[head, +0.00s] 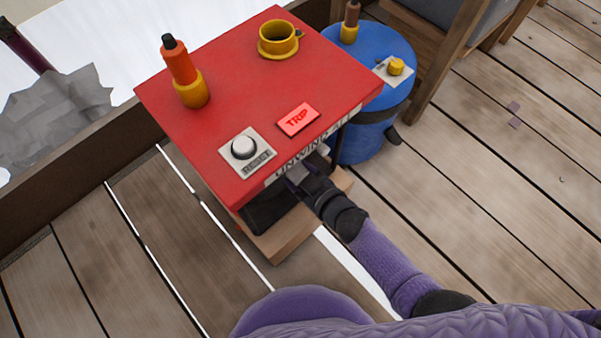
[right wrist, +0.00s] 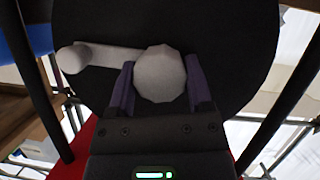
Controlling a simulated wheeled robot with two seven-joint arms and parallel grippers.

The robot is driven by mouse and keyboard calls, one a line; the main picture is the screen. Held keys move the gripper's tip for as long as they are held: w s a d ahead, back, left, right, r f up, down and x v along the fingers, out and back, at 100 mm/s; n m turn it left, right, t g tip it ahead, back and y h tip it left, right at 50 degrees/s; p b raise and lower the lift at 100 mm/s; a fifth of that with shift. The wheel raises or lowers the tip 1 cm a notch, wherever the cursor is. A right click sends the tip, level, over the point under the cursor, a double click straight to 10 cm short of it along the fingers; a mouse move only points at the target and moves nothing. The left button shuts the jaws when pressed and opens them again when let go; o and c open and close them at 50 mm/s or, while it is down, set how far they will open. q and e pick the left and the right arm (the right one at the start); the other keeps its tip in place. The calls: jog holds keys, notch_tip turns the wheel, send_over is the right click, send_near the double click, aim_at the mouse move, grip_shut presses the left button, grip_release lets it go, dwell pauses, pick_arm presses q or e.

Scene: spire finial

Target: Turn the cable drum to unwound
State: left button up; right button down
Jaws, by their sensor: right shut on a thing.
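The cable drum fills the upper part of the right wrist view as a dark round disc (right wrist: 225,50). A pale crank bar (right wrist: 110,55) lies across its face, with a small round end (right wrist: 72,58) at left and a large faceted knob (right wrist: 162,75) near the middle. My right gripper (right wrist: 160,90) is shut on this knob, one purple finger on each side. In the head view my right gripper (head: 298,175) reaches under the front edge of the red table (head: 235,85), where the drum is mostly hidden. A partly covered label (head: 325,137) there seems to read UNWIND. My left gripper is not in view.
On the table are a white knob on a plate (head: 244,147), a red TRIP sign (head: 298,120), an orange bottle (head: 180,65) and a yellow cup (head: 277,37). A blue barrel (head: 365,55) stands close at right. Wooden decking (head: 480,180) is mostly clear.

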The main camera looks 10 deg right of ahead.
jog(key=shift+r+m+g+y+p, duration=0.1)
jog(key=shift+m+g+y+p, duration=0.2)
jog(key=shift+m+p, duration=0.25)
jog(key=shift+m+y, duration=0.3)
jog(key=shift+m, duration=0.25)
jog(key=shift+d+m+g+y, duration=0.1)
jog(key=shift+m+g+y, duration=0.3)
jog(key=shift+m, duration=0.1)
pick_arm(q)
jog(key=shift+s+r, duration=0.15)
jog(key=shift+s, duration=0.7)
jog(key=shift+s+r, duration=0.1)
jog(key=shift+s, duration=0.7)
pick_arm(e)
jog(key=shift+m+y, duration=0.4)
jog(key=shift+m, duration=0.3)
